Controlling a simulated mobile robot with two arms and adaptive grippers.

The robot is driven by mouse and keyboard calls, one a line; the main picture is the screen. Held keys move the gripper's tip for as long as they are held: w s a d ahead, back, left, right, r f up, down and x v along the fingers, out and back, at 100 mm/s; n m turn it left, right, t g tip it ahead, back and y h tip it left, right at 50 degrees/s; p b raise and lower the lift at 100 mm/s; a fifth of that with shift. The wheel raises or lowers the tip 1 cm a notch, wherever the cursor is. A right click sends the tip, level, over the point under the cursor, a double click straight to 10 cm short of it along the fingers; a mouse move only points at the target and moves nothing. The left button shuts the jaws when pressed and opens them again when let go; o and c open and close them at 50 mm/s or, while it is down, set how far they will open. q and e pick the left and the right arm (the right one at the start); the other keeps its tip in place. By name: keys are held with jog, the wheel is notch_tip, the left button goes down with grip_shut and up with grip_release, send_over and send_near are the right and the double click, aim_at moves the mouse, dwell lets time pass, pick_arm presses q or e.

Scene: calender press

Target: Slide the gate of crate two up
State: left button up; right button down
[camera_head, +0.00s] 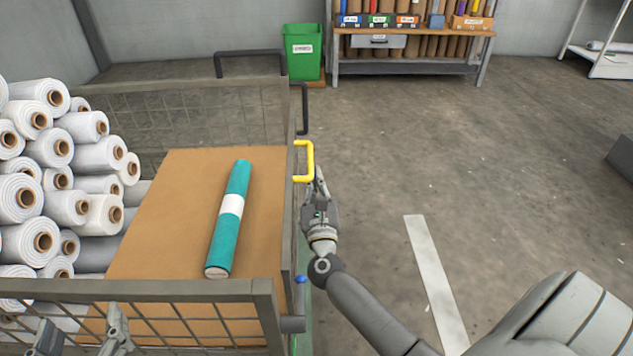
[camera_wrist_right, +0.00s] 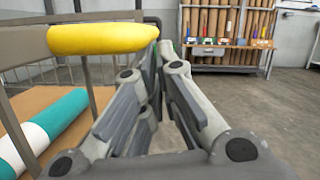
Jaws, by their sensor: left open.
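A wire-mesh crate (camera_head: 150,289) stands at the left, and a yellow handle (camera_head: 309,160) sticks out from its right side. I see no number on the crate. The panel behind the handle is edge-on, so how high its gate stands is unclear. My right gripper (camera_head: 320,180) is just right of the handle, with its fingertips drawn together and nothing visible between them. In the right wrist view the yellow handle (camera_wrist_right: 100,38) ends close by the fingertips (camera_wrist_right: 158,60); whether they touch is unclear. My left gripper (camera_head: 82,338) is open at the bottom left, over the crate's near side.
A teal and white roll (camera_head: 222,240) lies on a brown board (camera_head: 165,215) inside the crate. White rolls (camera_head: 60,150) are stacked at the left. A green bin (camera_head: 302,50) and a shelf rack (camera_head: 405,70) stand at the back.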

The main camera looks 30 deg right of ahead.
jog(key=shift+w+a+r+p, duration=0.15)
jog(key=shift+r+p, duration=0.1)
jog(key=shift+r, duration=0.15)
jog(key=shift+w+a+r+p, duration=0.1)
jog(key=shift+r+p, duration=0.15)
jog(key=shift+r, duration=0.1)
notch_tip(320, 180, up, 4)
jog(key=p, duration=0.3)
pick_arm(q)
jog(key=s+a+f+g+y, duration=0.1)
jog(key=s+a+f+g, duration=0.2)
jog(key=s+f+g, duration=0.3)
jog(key=s+a+f+g+y, duration=0.2)
jog(key=s+a+f+g, duration=0.1)
jog(key=s+f+g, duration=0.3)
jog(key=shift+s+f+n+y, duration=0.35)
jog(key=shift+s+f, duration=0.8)
jog(key=shift+f, duration=0.7)
jog(key=shift+a, duration=0.1)
pick_arm(e)
jog(key=v, duration=0.7)
jog(key=shift+s+f, duration=0.3)
